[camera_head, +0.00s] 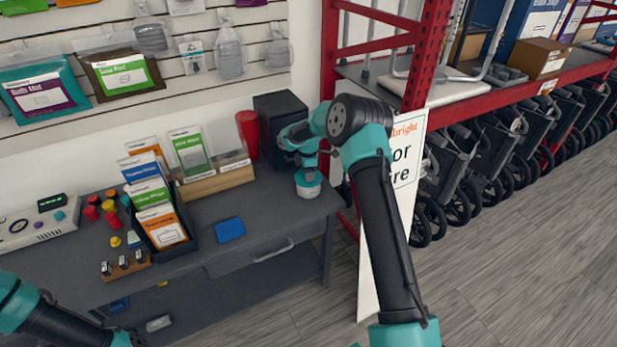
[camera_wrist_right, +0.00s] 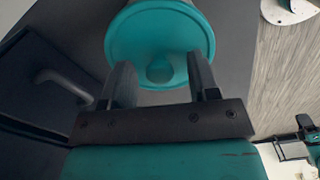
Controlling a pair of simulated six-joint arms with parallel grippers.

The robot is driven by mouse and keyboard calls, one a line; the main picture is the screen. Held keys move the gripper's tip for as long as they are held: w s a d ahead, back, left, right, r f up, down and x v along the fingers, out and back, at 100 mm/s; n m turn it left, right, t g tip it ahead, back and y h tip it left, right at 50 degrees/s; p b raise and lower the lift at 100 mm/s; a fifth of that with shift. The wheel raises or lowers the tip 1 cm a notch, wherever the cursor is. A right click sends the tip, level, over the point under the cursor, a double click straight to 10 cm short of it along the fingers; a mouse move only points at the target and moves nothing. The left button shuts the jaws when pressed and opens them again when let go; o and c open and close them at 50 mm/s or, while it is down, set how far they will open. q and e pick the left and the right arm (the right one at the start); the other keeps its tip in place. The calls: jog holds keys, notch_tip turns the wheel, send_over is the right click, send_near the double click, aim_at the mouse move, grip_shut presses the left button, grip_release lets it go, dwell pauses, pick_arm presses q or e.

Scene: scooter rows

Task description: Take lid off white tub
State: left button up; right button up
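The white tub (camera_head: 309,192) stands upright near the right end of the grey bench, with a teal lid (camera_head: 308,178) on top. In the right wrist view the round lid (camera_wrist_right: 150,25) fills the top centre, with a small teal knob (camera_wrist_right: 160,70) on it. My right gripper (camera_wrist_right: 160,66) is open, a finger on each side of the knob with visible gaps. In the head view my right gripper (camera_head: 307,163) is just above the lid, partly hidden by its own wrist. My left arm shows at the bottom left; its fingers are out of view.
A black box (camera_head: 280,115) and a red cup (camera_head: 248,133) stand behind the tub. Card holders (camera_head: 160,228) and a blue pad (camera_head: 230,229) lie to the left. The bench edge, a sign board (camera_head: 408,170) and a red rack (camera_head: 427,60) are close on the right.

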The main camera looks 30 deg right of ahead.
jog(key=c, duration=0.9)
jog(key=shift+r, duration=0.1)
jog(key=shift+r, duration=1.5)
jog(key=shift+s+a+r, duration=0.15)
jog(key=shift+s+r, duration=0.1)
jog(key=s+a, duration=0.2)
jog(key=s, duration=0.2)
jog(key=s+a+r, duration=0.1)
jog(key=s+a, duration=0.2)
jog(key=s, duration=0.1)
jog(key=s+a, duration=0.3)
jog(key=s, duration=0.2)
jog(key=shift+s+r, duration=0.1)
jog(key=shift+r, duration=0.05)
